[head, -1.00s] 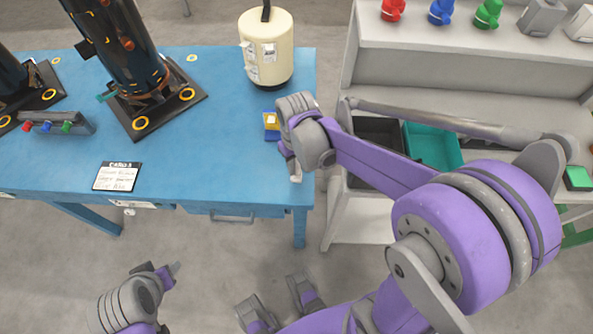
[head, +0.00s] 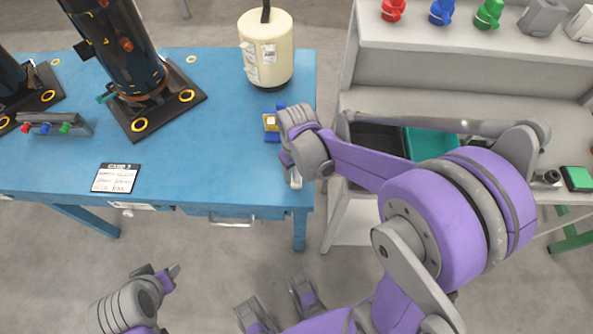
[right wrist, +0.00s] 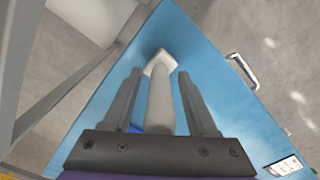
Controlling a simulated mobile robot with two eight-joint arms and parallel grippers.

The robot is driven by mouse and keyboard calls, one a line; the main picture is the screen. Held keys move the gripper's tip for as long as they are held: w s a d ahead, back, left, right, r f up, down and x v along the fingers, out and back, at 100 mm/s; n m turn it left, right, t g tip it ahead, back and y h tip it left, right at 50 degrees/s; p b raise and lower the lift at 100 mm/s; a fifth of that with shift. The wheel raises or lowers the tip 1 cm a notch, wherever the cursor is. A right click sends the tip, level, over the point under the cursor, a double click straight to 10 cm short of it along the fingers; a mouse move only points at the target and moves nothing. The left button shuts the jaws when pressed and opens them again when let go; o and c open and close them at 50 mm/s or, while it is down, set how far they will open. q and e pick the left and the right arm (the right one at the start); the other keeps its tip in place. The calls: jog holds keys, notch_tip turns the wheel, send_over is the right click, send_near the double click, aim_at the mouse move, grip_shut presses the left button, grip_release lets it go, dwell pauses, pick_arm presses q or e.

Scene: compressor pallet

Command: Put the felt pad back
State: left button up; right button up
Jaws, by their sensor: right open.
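A pale rod-like thing with a squarish white end (right wrist: 160,64) shows between the fingers of my right gripper (right wrist: 160,78) in the right wrist view. I cannot tell for sure whether it is the felt pad. My right gripper is open around it, with a finger on each side, over the right edge of the blue table. In the head view the right hand hides most of this spot; a white tip (head: 296,181) shows below it. My left gripper (head: 172,271) is in front of the table.
The blue table (head: 205,135) carries a cream canister (head: 266,60), a card (head: 116,178), a dark cylinder on a plate (head: 138,65) and a button box (head: 52,124). A grey shelf unit (head: 445,70) with a teal bin (head: 430,143) stands to the right. The table's front middle is clear.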

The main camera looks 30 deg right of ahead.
notch_tip(320, 180, up, 11)
jog(key=shift+f+p, duration=0.1)
jog(key=shift+p, duration=0.85)
jog(key=shift+s+r, duration=0.15)
jog(key=shift+r, duration=0.5)
jog(key=s+a+f+t, duration=0.1)
jog(key=s+t, duration=0.1)
jog(key=s, duration=0.3)
jog(key=s+a+f+m+t, duration=0.1)
jog(key=s+a+t, duration=0.1)
jog(key=s, duration=0.4)
jog(key=shift+a+f+t, duration=0.15)
jog(key=shift+f+t, duration=0.15)
jog(key=shift+t, duration=0.2)
